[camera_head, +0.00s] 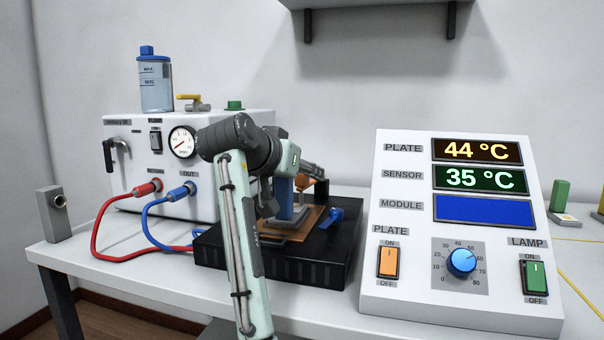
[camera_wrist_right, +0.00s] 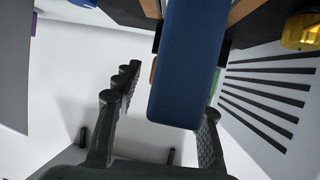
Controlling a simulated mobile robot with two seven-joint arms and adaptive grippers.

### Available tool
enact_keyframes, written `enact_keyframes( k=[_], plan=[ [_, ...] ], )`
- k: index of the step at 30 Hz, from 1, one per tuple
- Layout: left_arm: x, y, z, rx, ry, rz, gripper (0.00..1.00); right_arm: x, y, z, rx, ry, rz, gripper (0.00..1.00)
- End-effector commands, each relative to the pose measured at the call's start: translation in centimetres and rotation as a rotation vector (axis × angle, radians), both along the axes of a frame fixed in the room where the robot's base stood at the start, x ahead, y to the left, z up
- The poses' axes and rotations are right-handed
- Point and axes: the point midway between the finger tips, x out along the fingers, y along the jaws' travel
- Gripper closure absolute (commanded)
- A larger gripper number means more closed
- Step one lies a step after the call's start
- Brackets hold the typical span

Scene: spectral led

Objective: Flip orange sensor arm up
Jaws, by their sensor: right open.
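A blue upright post (camera_head: 284,198) stands on the copper-coloured plate (camera_head: 311,219) of the black base (camera_head: 290,271). My right gripper (camera_head: 314,172) is over this device. In the right wrist view its fingers (camera_wrist_right: 171,92) are apart, with a dark blue bar (camera_wrist_right: 190,60) reaching between them. A sliver of orange (camera_wrist_right: 153,70) shows left of the bar. I cannot tell whether the fingers touch anything. My left gripper is not in view.
The white control panel (camera_head: 375,279) stands at right, with 44 °C and 35 °C lit and a blank blue module display. The white unit (camera_head: 245,121) with a gauge and red (camera_head: 97,235) and blue hoses (camera_head: 149,236) stands at left. A shelf (camera_head: 375,4) hangs above.

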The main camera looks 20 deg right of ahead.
Motion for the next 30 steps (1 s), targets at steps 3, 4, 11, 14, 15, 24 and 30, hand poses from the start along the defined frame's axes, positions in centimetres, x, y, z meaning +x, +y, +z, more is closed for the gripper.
enact_keyframes(
  k=[3,4,11,14,15,24,30],
  plan=[
    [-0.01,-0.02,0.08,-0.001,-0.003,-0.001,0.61,0.06,-0.04,0.0,0.0,0.0,0.0,0.59],
    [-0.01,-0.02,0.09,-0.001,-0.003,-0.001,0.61,0.04,-0.04,0.01,0.0,0.0,0.0,0.59],
    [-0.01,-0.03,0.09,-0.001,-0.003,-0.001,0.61,0.03,-0.04,0.01,0.001,-0.001,0.0,0.77],
    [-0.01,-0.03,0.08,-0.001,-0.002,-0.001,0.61,0.02,-0.03,0.01,0.001,-0.001,0.0,0.9],
    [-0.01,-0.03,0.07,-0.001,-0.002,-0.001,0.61,0.02,-0.03,0.01,0.001,-0.001,0.0,0.95],
    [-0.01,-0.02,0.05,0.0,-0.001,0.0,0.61,0.01,-0.03,0.01,0.001,-0.001,0.0,1.0],
    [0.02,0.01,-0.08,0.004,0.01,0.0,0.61,0.01,-0.23,0.09,0.001,-0.001,0.0,1.0]
  ],
)
